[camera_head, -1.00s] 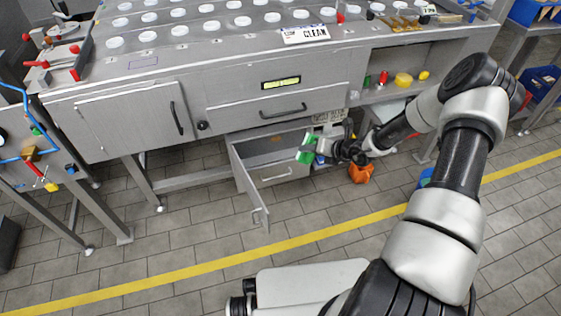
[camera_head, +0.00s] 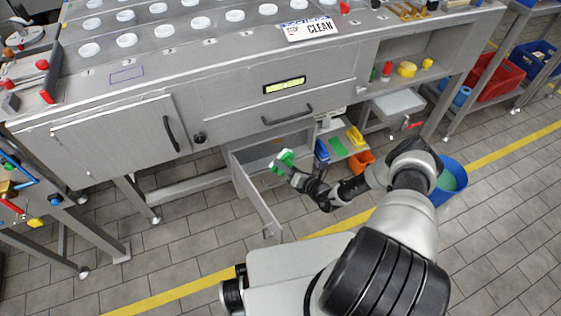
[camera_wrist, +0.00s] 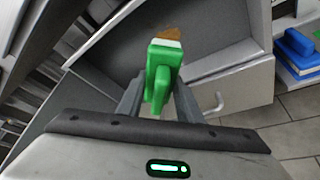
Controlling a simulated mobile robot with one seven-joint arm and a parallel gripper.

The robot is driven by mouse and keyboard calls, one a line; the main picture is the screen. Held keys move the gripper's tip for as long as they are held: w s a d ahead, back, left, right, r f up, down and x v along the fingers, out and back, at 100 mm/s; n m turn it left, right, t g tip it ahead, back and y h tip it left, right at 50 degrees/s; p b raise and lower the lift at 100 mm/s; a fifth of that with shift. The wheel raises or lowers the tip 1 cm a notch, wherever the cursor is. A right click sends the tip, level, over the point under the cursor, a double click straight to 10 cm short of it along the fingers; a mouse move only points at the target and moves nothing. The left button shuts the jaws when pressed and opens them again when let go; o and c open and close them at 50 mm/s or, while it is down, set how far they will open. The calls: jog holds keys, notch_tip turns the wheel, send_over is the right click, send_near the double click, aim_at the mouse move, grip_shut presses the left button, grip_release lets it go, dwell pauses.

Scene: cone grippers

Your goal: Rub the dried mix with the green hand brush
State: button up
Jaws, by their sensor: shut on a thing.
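My gripper (camera_wrist: 160,98) is shut on the green hand brush (camera_wrist: 162,72), with a green handle and a pale strip along its far edge. In the head view the green brush (camera_head: 283,160) is in front of the open lower cabinet (camera_head: 240,160). A small brown patch (camera_wrist: 168,33) shows just beyond the brush in the wrist view. It may be the dried mix on the cabinet's inside, but I cannot tell for sure, nor whether the brush touches it. The brush hides part of that area.
The cabinet door (camera_head: 262,208) stands open toward me, left of my gripper. Right of the cabinet, a shelf holds a blue item (camera_head: 322,150), a green item (camera_head: 338,146) and a yellow item (camera_head: 355,137). An orange container (camera_head: 361,161) and a blue bucket (camera_head: 450,180) stand further right.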

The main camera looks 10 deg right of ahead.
aim_at(280, 157)
jog(key=shift+w+a+f+b, duration=0.1)
jog(key=shift+w+a+b, duration=0.1)
jog(key=shift+w+b, duration=0.65)
jog(key=shift+w+a+b, duration=0.15)
jog(key=shift+w+b, duration=0.15)
jog(key=shift+w, duration=0.95)
jog(key=shift+w+a, duration=0.2)
jog(key=shift+w, duration=0.5)
jog(key=shift+w+a+b, duration=0.15)
jog(key=shift+w+b, duration=0.7)
jog(key=shift+w, duration=0.05)
jog(key=shift+w+d+b, duration=0.1)
jog(key=shift+d+b, duration=0.5)
jog(key=shift+d, duration=0.4)
jog(key=shift+w+d, duration=0.25)
jog(key=shift+d, duration=0.7)
jog(key=shift+r, duration=0.2)
